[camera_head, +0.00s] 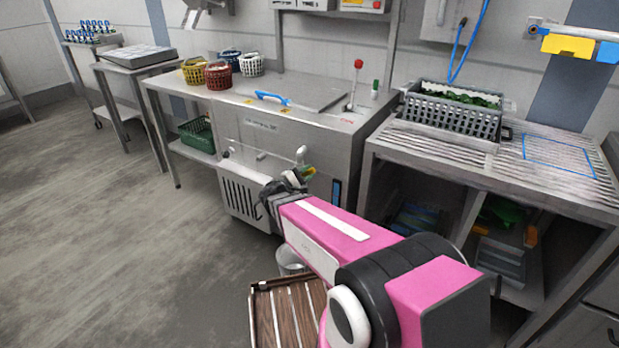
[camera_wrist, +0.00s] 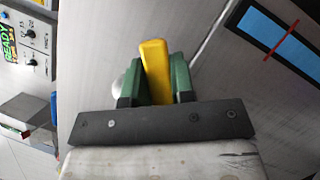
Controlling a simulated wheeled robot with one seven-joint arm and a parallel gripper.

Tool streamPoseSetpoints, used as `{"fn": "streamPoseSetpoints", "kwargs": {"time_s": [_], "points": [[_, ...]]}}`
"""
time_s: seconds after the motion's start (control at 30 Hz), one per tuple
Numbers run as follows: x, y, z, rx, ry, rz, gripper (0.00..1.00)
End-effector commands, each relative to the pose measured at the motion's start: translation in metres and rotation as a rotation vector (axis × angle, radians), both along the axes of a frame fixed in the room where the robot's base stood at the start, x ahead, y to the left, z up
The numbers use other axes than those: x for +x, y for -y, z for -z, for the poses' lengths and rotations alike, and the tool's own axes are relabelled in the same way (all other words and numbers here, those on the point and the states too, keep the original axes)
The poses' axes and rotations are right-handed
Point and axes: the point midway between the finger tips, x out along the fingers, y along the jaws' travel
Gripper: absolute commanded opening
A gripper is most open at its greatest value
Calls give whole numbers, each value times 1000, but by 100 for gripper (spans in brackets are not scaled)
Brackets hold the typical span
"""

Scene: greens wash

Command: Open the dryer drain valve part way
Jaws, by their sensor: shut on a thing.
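The yellow lever of the drain valve (camera_wrist: 154,70) stands between the two green fingers of my gripper (camera_wrist: 155,82) in the wrist view. The fingers are shut on it, one on each side. In the head view my gripper (camera_head: 298,178) is at the front of the steel dryer (camera_head: 310,135), below its top edge. There the lever is mostly hidden by my gripper, and the valve body and outlet cannot be made out. A blue sight strip (camera_head: 336,192) is on the dryer front to the right, and shows with a red line in the wrist view (camera_wrist: 268,38).
A bucket (camera_head: 290,262) stands on the floor below my arm, beside a wooden slatted crate (camera_head: 262,318). A slatted rack table (camera_head: 470,165) with a grey basket of greens (camera_head: 452,118) stands right of the dryer. Open floor lies to the left.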

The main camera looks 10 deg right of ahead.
Motion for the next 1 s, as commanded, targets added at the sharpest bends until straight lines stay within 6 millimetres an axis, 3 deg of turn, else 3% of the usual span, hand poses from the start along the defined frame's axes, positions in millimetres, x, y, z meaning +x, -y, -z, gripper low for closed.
{"fn": "streamPoseSetpoints", "kwargs": {"time_s": [0.33, 0.87, 0.9, 0.97, 1.0], "points": [[5, -6, -9, -104, -105, 0, 0], [6, -7, -10, -121, -124, -1, 0], [6, -7, -10, -121, -124, -1, 30], [6, -7, -10, -121, -124, -1, 49], [6, -7, -10, -121, -124, -1, 49]]}}
